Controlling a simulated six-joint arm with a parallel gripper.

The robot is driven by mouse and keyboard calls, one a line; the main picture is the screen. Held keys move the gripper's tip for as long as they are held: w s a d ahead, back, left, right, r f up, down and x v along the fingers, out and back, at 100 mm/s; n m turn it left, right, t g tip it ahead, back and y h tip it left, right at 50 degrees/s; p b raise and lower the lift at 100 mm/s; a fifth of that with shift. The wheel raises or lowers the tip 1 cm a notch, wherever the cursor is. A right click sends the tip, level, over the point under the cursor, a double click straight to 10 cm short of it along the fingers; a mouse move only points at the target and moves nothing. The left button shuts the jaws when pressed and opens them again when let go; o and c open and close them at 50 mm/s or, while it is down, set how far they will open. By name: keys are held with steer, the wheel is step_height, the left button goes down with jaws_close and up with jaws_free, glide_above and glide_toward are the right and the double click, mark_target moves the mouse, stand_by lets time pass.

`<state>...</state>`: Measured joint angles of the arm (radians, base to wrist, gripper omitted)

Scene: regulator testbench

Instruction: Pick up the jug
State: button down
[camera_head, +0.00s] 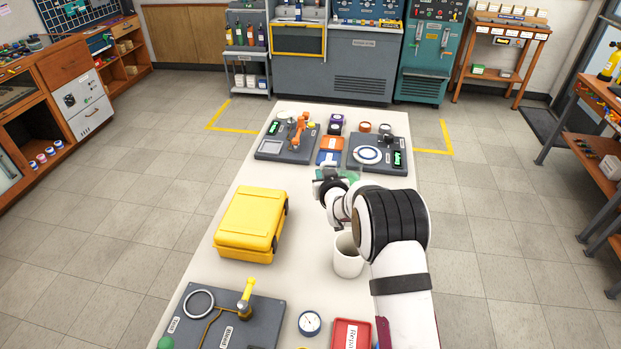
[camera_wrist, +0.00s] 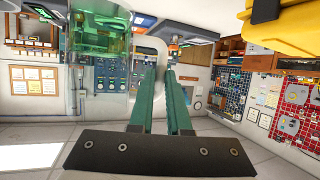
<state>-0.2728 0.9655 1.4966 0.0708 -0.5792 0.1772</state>
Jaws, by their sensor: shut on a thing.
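The jug (camera_wrist: 98,28) is clear and green-tinted, at the upper left of the wrist view, where the room appears upside down. Its pale curved handle reaches across to the green fingers of my gripper (camera_wrist: 160,55). My gripper is shut on the handle, with the jug's body beside the fingers. In the head view my gripper (camera_head: 327,182) is over the table's middle, and the jug is small and partly hidden behind my wrist. Whether its base touches the table cannot be told.
A white mug (camera_head: 347,262) stands on the long white table (camera_head: 195,262) below my wrist. A yellow case (camera_head: 248,222) lies to the left. Two dark instrument plates are at the far end, the right one (camera_head: 374,166) near my gripper. A dark board (camera_head: 240,318) and a gauge (camera_head: 309,323) are in front.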

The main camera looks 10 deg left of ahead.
mark_target(347, 168)
steer(key=shift+s+d+r, duration=0.2)
steer(key=shift+d+r, duration=0.45)
steer(key=shift+d, duration=0.4)
steer(key=shift+s+d+r, duration=0.2)
steer(key=shift+d+r, duration=0.4)
steer(key=shift+d, duration=0.4)
steer(key=shift+s+d+r, duration=0.2)
steer(key=shift+d+r, duration=0.45)
steer(key=shift+d, duration=0.4)
